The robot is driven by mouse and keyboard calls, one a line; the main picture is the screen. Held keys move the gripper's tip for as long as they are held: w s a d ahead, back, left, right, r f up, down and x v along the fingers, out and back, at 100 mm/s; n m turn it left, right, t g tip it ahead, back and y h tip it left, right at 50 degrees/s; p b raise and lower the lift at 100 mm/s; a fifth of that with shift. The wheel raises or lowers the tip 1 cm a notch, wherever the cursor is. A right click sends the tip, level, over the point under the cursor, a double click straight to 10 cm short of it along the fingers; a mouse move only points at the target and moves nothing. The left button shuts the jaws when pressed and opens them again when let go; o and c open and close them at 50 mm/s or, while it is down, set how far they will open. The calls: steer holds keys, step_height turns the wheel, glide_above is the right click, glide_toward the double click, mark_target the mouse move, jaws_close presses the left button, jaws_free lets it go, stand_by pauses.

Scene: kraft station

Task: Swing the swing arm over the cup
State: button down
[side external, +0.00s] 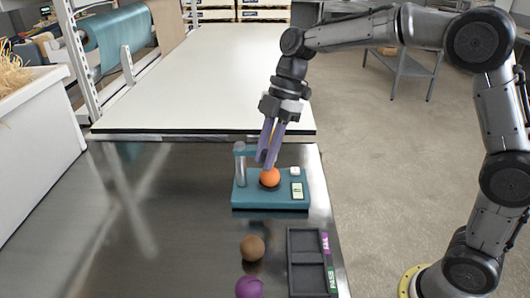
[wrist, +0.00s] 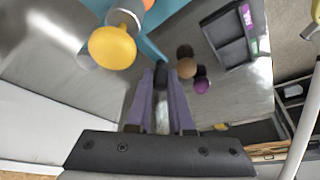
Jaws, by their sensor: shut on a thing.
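The teal base (side external: 270,203) stands on the metal table with a silver post (side external: 240,168) at its left end. The teal swing arm (side external: 251,153) runs from the top of the post to my gripper (side external: 265,162). My gripper is shut on the arm's free end, which the fingers mostly hide. An orange ball (side external: 269,177) sits on the base just below the fingertips, in or on a low dark cup (side external: 270,187). In the wrist view, a yellow cap (wrist: 112,46) and part of the orange ball (wrist: 148,4) show beyond the fingers.
A white button and a small display (side external: 297,190) sit on the base's right side. A brown ball (side external: 252,248) and a purple ball (side external: 249,287) lie in front, beside a dark two-compartment tray (side external: 306,245). The table left of the base is clear.

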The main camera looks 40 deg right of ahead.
steer(key=shift+d, duration=0.1)
steer(key=c, duration=0.8)
jaws_free()
steer(key=v, duration=1.4)
